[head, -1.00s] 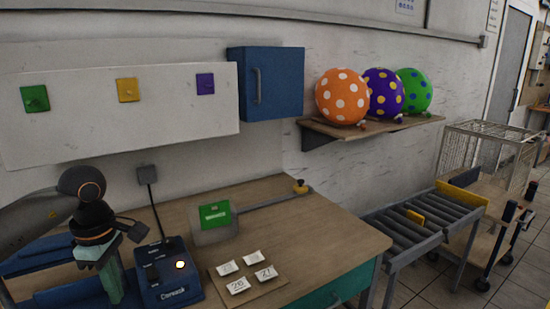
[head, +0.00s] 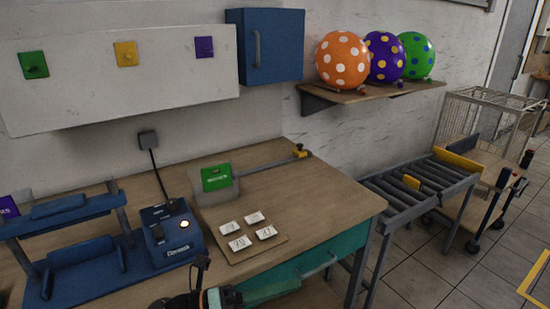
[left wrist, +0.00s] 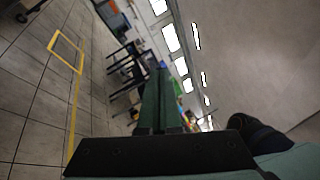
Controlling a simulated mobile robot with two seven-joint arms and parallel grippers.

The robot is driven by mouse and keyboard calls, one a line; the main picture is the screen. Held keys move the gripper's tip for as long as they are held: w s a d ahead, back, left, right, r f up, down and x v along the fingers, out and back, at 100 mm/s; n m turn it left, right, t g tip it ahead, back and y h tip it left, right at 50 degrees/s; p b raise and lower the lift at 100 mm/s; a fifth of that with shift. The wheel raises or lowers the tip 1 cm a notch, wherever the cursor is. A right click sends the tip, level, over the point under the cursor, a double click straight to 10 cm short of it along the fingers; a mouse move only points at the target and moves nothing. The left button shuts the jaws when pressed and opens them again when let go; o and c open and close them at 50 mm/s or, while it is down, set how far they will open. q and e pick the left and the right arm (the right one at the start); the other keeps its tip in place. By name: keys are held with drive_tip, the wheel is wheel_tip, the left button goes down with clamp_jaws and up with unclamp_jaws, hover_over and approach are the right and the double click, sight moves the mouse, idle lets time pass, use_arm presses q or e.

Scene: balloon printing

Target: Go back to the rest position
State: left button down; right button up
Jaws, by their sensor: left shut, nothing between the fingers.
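My left gripper (head: 296,281) is at the bottom centre of the head view, in front of the table's front edge. Its teal fingers point right, are shut and hold nothing. In the left wrist view the shut fingers (left wrist: 160,100) point out into the open room, with no object by them. My right gripper is in neither view.
The wooden table (head: 330,205) carries a blue machine (head: 178,235) with a lit button, a blue stand (head: 75,255), a green sign plate (head: 215,178) and numbered cards (head: 240,243). A roller conveyor (head: 415,190) stands right. Polka-dot balloons (head: 343,60) sit on a shelf.

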use_arm(q)
drive_tip(key=w+a+f+n+t+y, duration=0.1)
drive_tip(key=a+f+n+t+y, duration=0.55)
drive_tip(key=n, duration=0.65)
drive_tip(key=w+a+f+n+t+y, duration=0.1)
drive_tip(key=a+f+n+t+y, duration=0.6)
drive_tip(key=n, duration=0.6)
drive_tip(key=s+a+f+n+g+y, duration=0.2)
drive_tip(key=s+f+n+g, duration=0.2)
drive_tip(key=s+f, duration=0.3)
drive_tip(key=s+a+f+n+g+y, duration=0.2)
drive_tip(key=s+a+f+n+g, duration=0.1)
drive_tip(key=s+f+n, duration=0.3)
wheel_tip(320, 180, down, 4)
drive_tip(key=shift+s+f+g+p, duration=0.25)
drive_tip(key=shift+s+g+p, duration=0.2)
drive_tip(key=shift+s, duration=0.8)
